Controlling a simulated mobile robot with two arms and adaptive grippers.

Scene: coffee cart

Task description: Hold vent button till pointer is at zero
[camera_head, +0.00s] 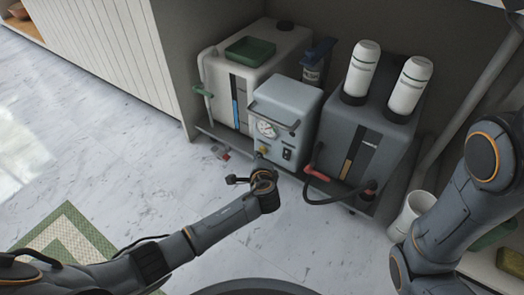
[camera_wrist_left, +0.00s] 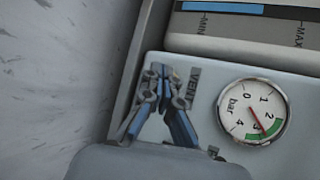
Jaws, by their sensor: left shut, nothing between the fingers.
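The grey pump box (camera_head: 284,108) stands low in the cart, with a round white pressure gauge (camera_head: 267,129) on its front. In the left wrist view the gauge (camera_wrist_left: 252,111) reads in bar, and its red pointer lies near 3, by the green band. The VENT label (camera_wrist_left: 191,88) is beside my fingers. The vent button itself is hidden behind them. My left gripper (camera_wrist_left: 162,76) is shut and empty, its fingertips at the panel beside the label; I cannot tell whether they touch. My right arm shows at the right, its gripper out of view.
A dark grey unit (camera_head: 362,143) with two white canisters stands right, with a red-handled black hose (camera_head: 318,174) in front. A white bin (camera_head: 410,213) stands right.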

